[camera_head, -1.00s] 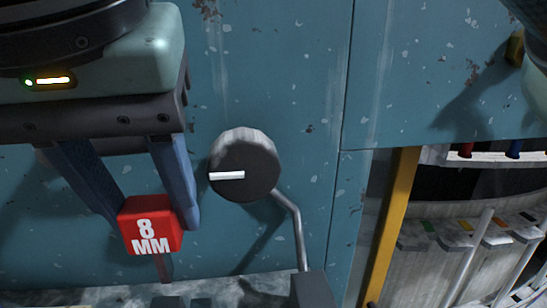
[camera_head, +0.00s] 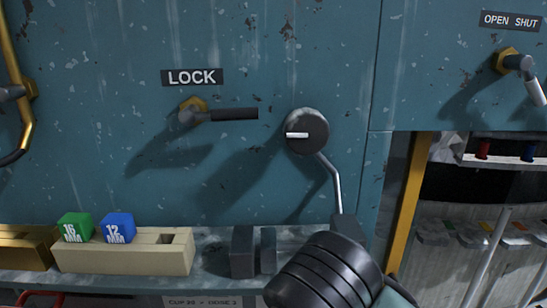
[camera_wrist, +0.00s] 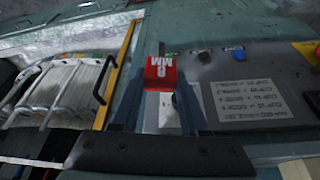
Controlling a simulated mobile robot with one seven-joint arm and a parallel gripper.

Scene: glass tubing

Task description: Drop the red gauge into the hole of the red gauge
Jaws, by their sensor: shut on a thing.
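The red gauge (camera_wrist: 160,72), a block marked 8 MM, is in the wrist view. My gripper (camera_wrist: 161,90) is shut on it, a finger on each side. Neither the gauge nor my fingers show in the head view. The cream gauge block (camera_head: 115,259) lies on the shelf at the lower left of the head view. The green 16 MM gauge (camera_head: 75,227) and blue 12 MM gauge (camera_head: 118,227) sit in it. An empty dark hole (camera_head: 167,239) is at its right end.
A brass block (camera_head: 28,250) is left of the gauge block, and dark upright plates (camera_head: 243,252) are to its right. A sign (camera_wrist: 252,101) shows in the wrist view.

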